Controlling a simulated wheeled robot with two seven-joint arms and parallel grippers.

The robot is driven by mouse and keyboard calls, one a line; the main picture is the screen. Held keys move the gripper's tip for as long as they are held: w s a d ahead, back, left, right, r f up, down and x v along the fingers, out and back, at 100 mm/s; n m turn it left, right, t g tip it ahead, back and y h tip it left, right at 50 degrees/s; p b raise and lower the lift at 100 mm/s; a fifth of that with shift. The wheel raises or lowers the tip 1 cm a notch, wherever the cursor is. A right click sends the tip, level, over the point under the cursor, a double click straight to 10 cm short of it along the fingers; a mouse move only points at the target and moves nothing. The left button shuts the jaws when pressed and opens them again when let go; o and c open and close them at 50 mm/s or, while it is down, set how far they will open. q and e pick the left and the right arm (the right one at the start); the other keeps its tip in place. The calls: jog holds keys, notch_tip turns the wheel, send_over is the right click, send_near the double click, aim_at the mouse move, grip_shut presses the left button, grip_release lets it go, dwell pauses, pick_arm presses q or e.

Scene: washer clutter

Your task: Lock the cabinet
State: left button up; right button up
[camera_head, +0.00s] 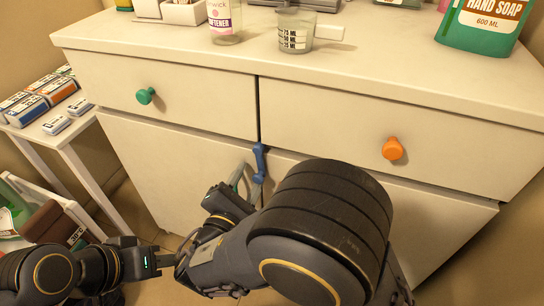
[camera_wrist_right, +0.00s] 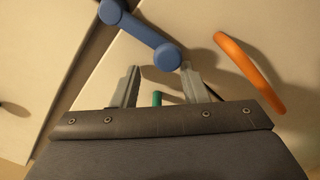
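The pale cabinet (camera_head: 180,170) has two drawers above and doors below. A blue latch (camera_head: 259,163), a bar with rounded ends, sits near the centre seam just under the drawers. It also shows in the right wrist view (camera_wrist_right: 140,33). My right gripper (camera_head: 246,182) is at the latch with its fingers apart. In the wrist view, one blue end lies just beyond and between the fingertips (camera_wrist_right: 160,72); contact cannot be told. My left gripper (camera_head: 163,261) is low at the left, away from the latch; its fingers are unclear.
The drawers have a green knob (camera_head: 145,96) and an orange knob (camera_head: 392,149). An orange handle (camera_wrist_right: 250,72) stands right of the right gripper; a green piece (camera_wrist_right: 157,98) shows between its fingers. A side table (camera_head: 60,135) with boxes stands left.

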jog(key=v, duration=0.6)
jog(key=shift+s, duration=0.3)
jog(key=shift+a, duration=0.1)
dwell(0.4)
